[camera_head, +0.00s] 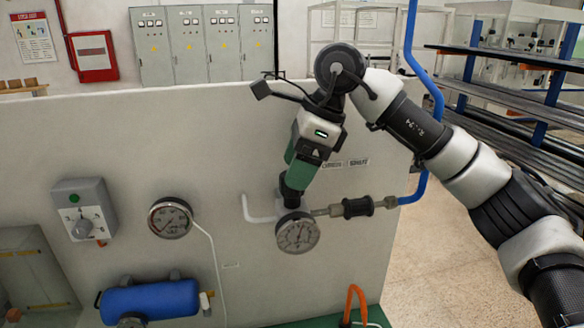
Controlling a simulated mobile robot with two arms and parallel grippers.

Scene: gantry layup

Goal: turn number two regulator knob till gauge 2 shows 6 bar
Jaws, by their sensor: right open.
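My right gripper (290,196) points down in front of the panel, its fingers directly above a round white-faced gauge (298,233). The fingers hide what is between them and the pipe fitting, so I cannot make out a regulator knob there. The gauge's needle and numbers are too small to read. A second round gauge (170,217) is further left on the panel, with a white tube running down from it. No number two marking is readable on either gauge. A small label (345,163) beside the gripper is partly covered. My left gripper is not in view.
A blue hose (423,185) and a black cylindrical fitting (358,207) lie right of the gauge. A grey switch box (84,210) and a blue tank (150,299) are on the left. The panel between the gauges is mostly clear.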

